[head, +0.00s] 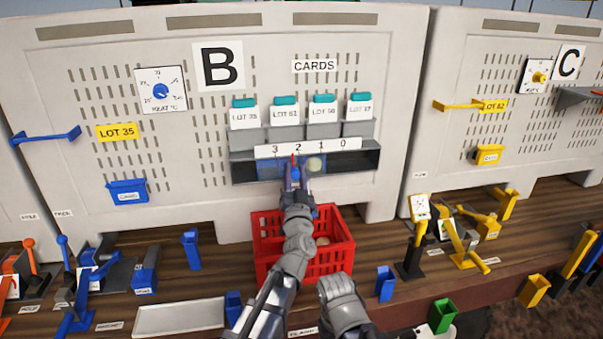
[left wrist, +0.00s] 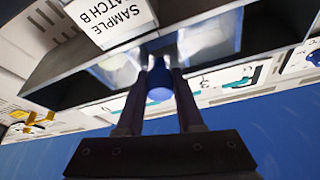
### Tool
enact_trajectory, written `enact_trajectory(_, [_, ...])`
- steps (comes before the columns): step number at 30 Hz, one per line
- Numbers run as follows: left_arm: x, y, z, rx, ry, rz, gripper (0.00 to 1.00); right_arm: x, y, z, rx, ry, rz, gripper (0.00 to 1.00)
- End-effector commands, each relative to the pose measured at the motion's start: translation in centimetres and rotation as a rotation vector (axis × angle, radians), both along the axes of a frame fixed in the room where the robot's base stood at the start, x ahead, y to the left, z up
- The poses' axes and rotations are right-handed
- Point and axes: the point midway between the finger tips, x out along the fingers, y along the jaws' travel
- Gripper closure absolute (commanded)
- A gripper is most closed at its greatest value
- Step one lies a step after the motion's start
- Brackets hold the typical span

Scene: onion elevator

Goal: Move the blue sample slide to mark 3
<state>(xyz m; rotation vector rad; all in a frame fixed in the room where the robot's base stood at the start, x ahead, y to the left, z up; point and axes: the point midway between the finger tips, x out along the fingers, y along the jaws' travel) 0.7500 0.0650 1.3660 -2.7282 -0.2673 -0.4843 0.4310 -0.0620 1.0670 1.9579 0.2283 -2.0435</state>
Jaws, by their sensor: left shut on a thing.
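The blue sample slide (head: 267,170) sits in the slot below the cards on panel B. A white scale strip (head: 308,148) above it reads 3, 2, 1, 0 from left to right. A small red pointer shows just below the strip, close to mark 2 and a little to its left. My left gripper (head: 292,175) reaches up to the slide from below. In the left wrist view its fingers are shut on the slide's round blue knob (left wrist: 160,80). My gripper and arm hide part of the slide.
A red crate (head: 335,272) stands below the slot, behind my left arm. Card holders with white lot cards (head: 284,115) sit just above the scale. A white sample label (left wrist: 108,20) shows close by in the left wrist view. Blue levers stand on the bench at left.

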Motion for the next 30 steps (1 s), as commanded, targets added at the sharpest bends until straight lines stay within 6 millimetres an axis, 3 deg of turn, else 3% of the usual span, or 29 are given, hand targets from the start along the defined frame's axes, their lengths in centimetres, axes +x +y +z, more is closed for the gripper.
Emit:
enact_trajectory(1, [-0.7,1.6,0.0,0.001,-0.002,0.009,1.00,0.0,0.0,0.0,0.000,0.000,0.000,0.34])
enact_trajectory(6, [-1.3,4.3,0.0,0.000,-0.001,0.008,1.00,0.0,0.0,0.0,0.000,0.000,0.000,0.34])
enact_trajectory(17, [-1.4,4.9,0.0,-0.002,-0.001,0.006,1.00,0.0,0.0,0.0,0.000,0.000,0.000,0.34])
enact_trajectory(18, [-1.4,4.9,0.0,-0.002,-0.001,0.006,0.62,0.0,0.0,0.0,0.000,0.000,0.000,0.34])
enact_trajectory(25, [-1.4,4.9,0.0,-0.001,-0.001,0.005,0.36,0.0,0.0,0.0,0.000,0.000,0.000,0.34])
enact_trajectory(30, [-1.4,4.8,0.0,-0.001,-0.001,0.004,0.34,0.0,0.0,0.0,0.000,0.000,0.000,0.34])
